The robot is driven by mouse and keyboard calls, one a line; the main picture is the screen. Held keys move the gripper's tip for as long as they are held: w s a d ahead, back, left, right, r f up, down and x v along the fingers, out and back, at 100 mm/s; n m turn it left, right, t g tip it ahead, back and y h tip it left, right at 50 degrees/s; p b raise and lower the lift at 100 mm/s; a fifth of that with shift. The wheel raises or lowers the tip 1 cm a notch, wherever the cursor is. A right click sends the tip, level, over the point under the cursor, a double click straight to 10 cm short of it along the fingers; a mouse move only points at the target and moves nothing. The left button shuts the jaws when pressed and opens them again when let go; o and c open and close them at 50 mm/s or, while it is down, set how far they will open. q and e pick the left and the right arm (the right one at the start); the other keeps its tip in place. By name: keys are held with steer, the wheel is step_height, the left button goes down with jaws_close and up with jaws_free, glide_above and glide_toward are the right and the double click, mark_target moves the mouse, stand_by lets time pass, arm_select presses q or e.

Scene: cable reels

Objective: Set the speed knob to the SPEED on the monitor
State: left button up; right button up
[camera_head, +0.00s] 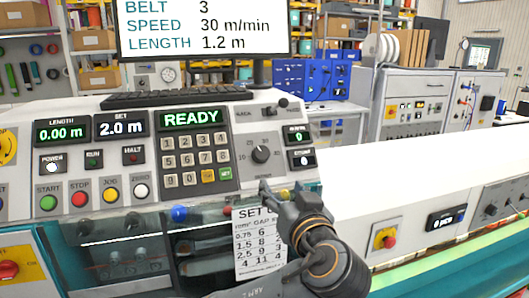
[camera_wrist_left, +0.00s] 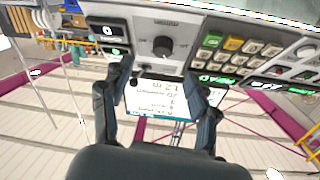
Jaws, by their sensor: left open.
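The monitor (camera_head: 204,27) shows BELT 3, SPEED 30 m/min and LENGTH 1.2 m. The speed knob (camera_head: 261,155) is a round dark dial on the light grey control panel, right of the keypad. Its pointer and scale are too small to read surely. My left gripper (camera_head: 276,191) is in front of the panel, just below and right of the knob. In the left wrist view the knob (camera_wrist_left: 162,46) lies ahead, beyond the open fingertips (camera_wrist_left: 157,72), with nothing between them. The gripper looks apart from the knob. My right gripper is not in view.
A keypad (camera_head: 195,159) with a READY display sits left of the knob. Small displays (camera_head: 297,136) are close on its right. A setup card (camera_head: 258,241) hangs below, partly hidden by my left arm. A keyboard (camera_head: 178,96) lies above the panel. A white surface (camera_head: 420,165) extends right.

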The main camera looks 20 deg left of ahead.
arm_select(q)
steer(key=r, duration=0.2)
steer(key=p, duration=0.6)
glide_toward(263, 155)
steer(key=shift+n, duration=0.3)
steer(key=x, duration=0.7)
steer(key=shift+w+a+r, duration=0.1)
steer(key=shift+w, duration=0.05)
steer(key=shift+w+a, duration=0.25)
steer(key=shift+w, duration=0.2)
steer(key=shift+f, duration=0.2)
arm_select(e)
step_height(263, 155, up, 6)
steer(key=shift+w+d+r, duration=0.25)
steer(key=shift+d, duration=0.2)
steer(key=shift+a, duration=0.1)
